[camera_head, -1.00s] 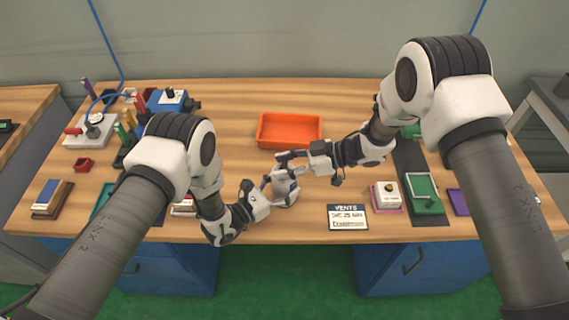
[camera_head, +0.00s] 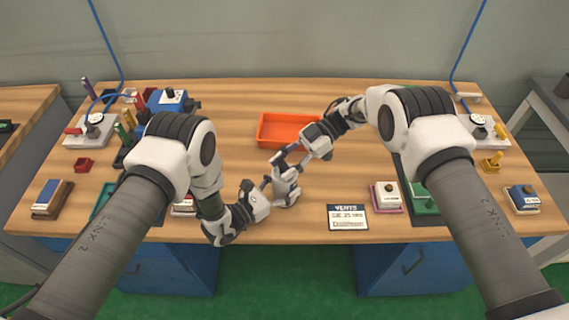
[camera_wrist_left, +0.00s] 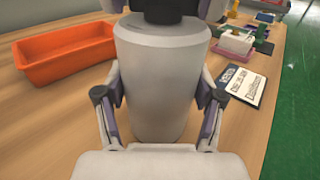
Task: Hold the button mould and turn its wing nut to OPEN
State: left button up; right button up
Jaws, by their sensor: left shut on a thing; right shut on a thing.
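The button mould (camera_head: 286,190) is a pale grey, rounded cylinder standing near the front middle of the table. In the left wrist view the mould (camera_wrist_left: 157,80) fills the middle, with a dark part on top, cut off by the frame edge. My left gripper (camera_head: 268,186) is shut around the mould's body from the left, one finger on each side. My right gripper (camera_head: 287,160) reaches down from the upper right and is shut at the mould's top. The wing nut is hidden by the right fingers in the head view, and its OPEN mark cannot be read.
An orange tray (camera_head: 287,143) lies just behind the mould. A label card headed VENTS (camera_head: 347,217) lies to the right, with a white block on a pink base (camera_head: 386,196) beyond it. Fixtures crowd both table ends. Bare wood lies between mould and card.

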aim_at(284, 164)
jog(key=shift+w+a+f+n+g+h, duration=0.1)
jog(key=shift+n+g+h, duration=0.7)
jog(key=shift+n+g, duration=0.3)
jog(key=shift+n+h, duration=0.4)
jog(key=o, duration=1.2)
jog(key=shift+c, duration=0.2)
jog(key=shift+g, duration=0.3)
notch_tip(284, 164, up, 10)
jog(key=shift+r, duration=0.1)
